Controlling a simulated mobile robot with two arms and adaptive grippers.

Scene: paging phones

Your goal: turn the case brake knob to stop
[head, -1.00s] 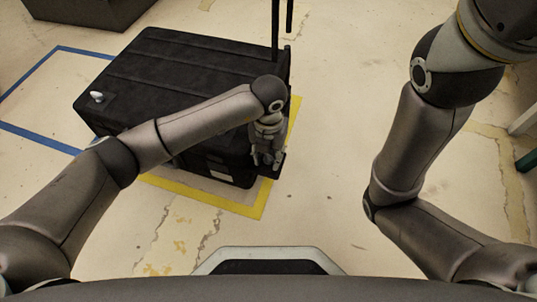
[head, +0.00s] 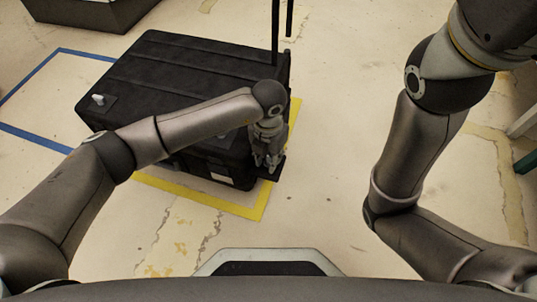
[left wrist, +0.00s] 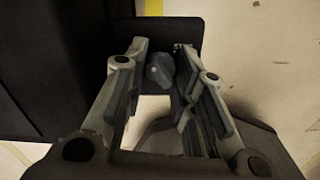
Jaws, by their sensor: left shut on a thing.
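The black case (head: 190,75) stands on the floor at the upper left of the head view. My left gripper (head: 266,163) points down at the case's near right corner, beside its front face. In the left wrist view a small dark grey knob (left wrist: 160,71), which I take to be the case brake knob, sits in front of a black plate (left wrist: 188,32). My left gripper (left wrist: 162,72) is shut on this knob, with one finger on each side. The knob's markings cannot be read. My right gripper is out of view; only its arm shows.
A white fitting (head: 98,99) sits on the case's left top. A dark upright post (head: 275,30) rises at its far right. Yellow tape (head: 215,205) and blue tape (head: 35,137) mark the floor. A dark box (head: 90,12) stands at the back left. Floor is clear between my arms.

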